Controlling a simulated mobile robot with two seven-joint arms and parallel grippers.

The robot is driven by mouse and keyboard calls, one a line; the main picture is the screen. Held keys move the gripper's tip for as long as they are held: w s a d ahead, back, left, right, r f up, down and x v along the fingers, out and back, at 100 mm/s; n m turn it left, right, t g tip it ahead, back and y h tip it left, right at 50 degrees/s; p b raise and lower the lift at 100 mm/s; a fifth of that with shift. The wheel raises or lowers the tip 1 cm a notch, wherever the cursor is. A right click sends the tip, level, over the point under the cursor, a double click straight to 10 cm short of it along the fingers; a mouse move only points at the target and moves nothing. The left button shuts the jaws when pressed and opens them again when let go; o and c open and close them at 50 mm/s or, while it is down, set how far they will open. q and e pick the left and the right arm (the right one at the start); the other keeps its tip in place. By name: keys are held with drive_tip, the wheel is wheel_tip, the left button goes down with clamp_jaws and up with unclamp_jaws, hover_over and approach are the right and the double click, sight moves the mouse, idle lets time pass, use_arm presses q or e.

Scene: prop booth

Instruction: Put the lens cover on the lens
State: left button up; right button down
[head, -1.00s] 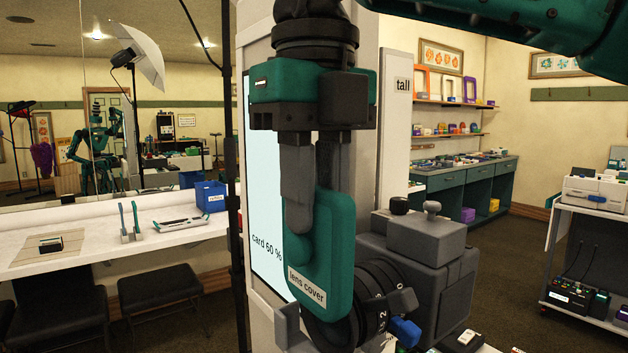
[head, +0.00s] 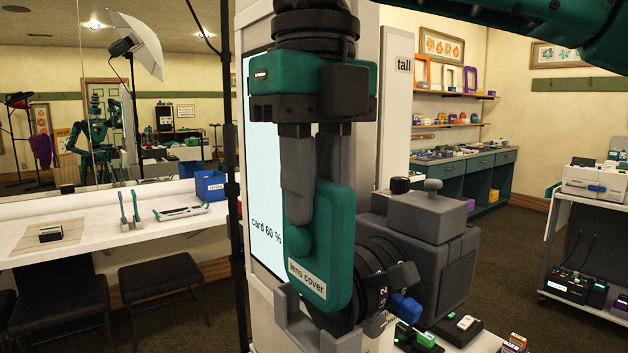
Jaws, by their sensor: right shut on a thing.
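The teal lens cover (head: 334,262), labelled "lens cover", hangs upright in front of the black lens (head: 378,275) of the grey camera (head: 420,240). My right gripper (head: 312,200) comes down from above and is shut on the lens cover's upper part. The cover hides much of the lens front; whether the two touch, I cannot tell. A grey bracket (head: 300,325) stands just below and left of the cover. A blue knob (head: 406,308) shows on the right of the lens. My left gripper is not in view.
A tall pillar with a lit panel (head: 262,150) stands right behind the gripper. Small boxed items (head: 460,328) lie on the table right of the camera. A white counter (head: 110,232) with stools is at left, a trolley (head: 590,210) at right.

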sight(314, 229)
drive_tip(key=shift+f, duration=0.2)
idle(0.7)
drive_tip(key=shift+f, duration=0.15)
drive_tip(key=shift+f+b, duration=0.7)
drive_tip(key=shift+f, duration=0.15)
drive_tip(key=shift+f, duration=0.15)
drive_tip(key=shift+f+b, duration=0.55)
drive_tip(key=shift+f, duration=0.05)
drive_tip(key=c, duration=0.9)
unclamp_jaws()
drive_tip(key=shift+r, duration=0.1)
drive_tip(key=shift+r, duration=0.1)
wheel_tip(314, 229, up, 5)
drive_tip(key=p, duration=0.5)
drive_tip(key=shift+f, duration=0.2)
drive_tip(key=shift+r, duration=1.1)
